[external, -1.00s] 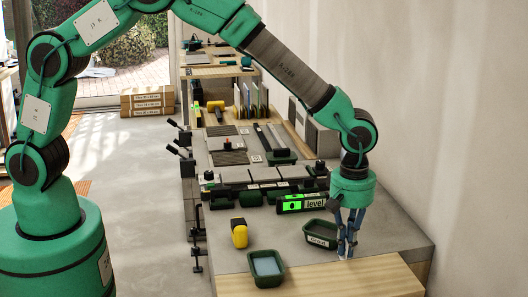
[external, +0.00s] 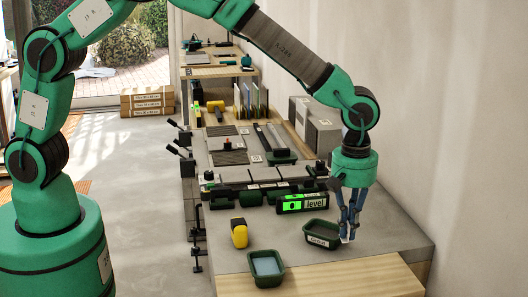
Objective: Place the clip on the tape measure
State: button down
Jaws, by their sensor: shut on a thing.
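My gripper (external: 348,236) points down at the right of the external view, beside the right end of a small dark green tray. Its blue fingers are shut on a small pale piece, the clip (external: 346,240), which is mostly hidden between the fingertips. The tape measure (external: 239,234), yellow and black, stands on the grey bench top to the left of my gripper, well apart from it.
The labelled green tray (external: 322,234) lies between my gripper and the tape measure. A second green tray (external: 267,268) with a pale blue inside sits at the front. A green-lit level (external: 302,203) lies behind. A wall bounds the right side.

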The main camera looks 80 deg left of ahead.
jog(key=s+a+p, duration=0.4)
jog(key=s+a, duration=0.2)
jog(key=s, duration=0.6)
jog(key=s+a+r+p, duration=0.1)
jog(key=s+a+p, duration=0.4)
jog(key=s, duration=0.8)
jog(key=s+a+r+n+p, duration=0.1)
jog(key=s+a+p, duration=0.3)
jog(key=s, duration=0.9)
jog(key=shift+a+p, duration=0.3)
jog(key=shift+a, duration=1.55)
jog(key=p, duration=0.1)
send_over(243, 220)
jog(key=shift+a+f, duration=0.1)
jog(key=shift+f, duration=0.6)
jog(key=shift+f+p, duration=0.3)
jog(key=shift+f, duration=1.5)
jog(key=shift+f, duration=0.15)
